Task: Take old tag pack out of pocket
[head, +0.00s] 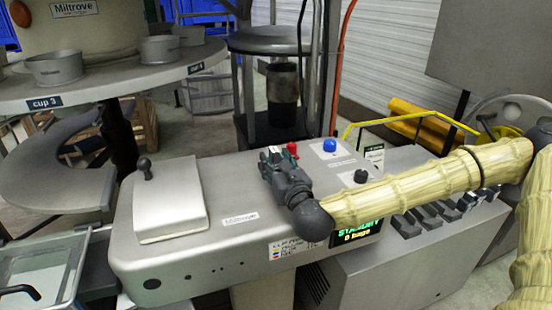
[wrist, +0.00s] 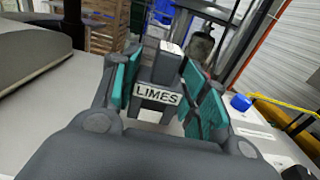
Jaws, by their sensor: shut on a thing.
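The old tag pack (wrist: 167,66) is a grey block with a pale top. It stands between my finger pads in the wrist view. A white plate reading LIMES (wrist: 158,94) is at its near side; I cannot tell whether it belongs to the pack or the pocket. My gripper (wrist: 168,88) has teal pads and is shut on the pack. In the head view my gripper (head: 279,160) is low over the grey machine top (head: 236,193). The pack's lower end and the pocket are hidden by the gripper, so I cannot tell whether they still overlap.
A red button (head: 292,148) is close beside my gripper, with a blue button (head: 329,145) and a black knob (head: 361,176) to the right. A pale hinged lid (head: 170,199) is on the left. A display (head: 357,230) reads STANDBY, 0 bags. A caged column (head: 283,90) stands behind.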

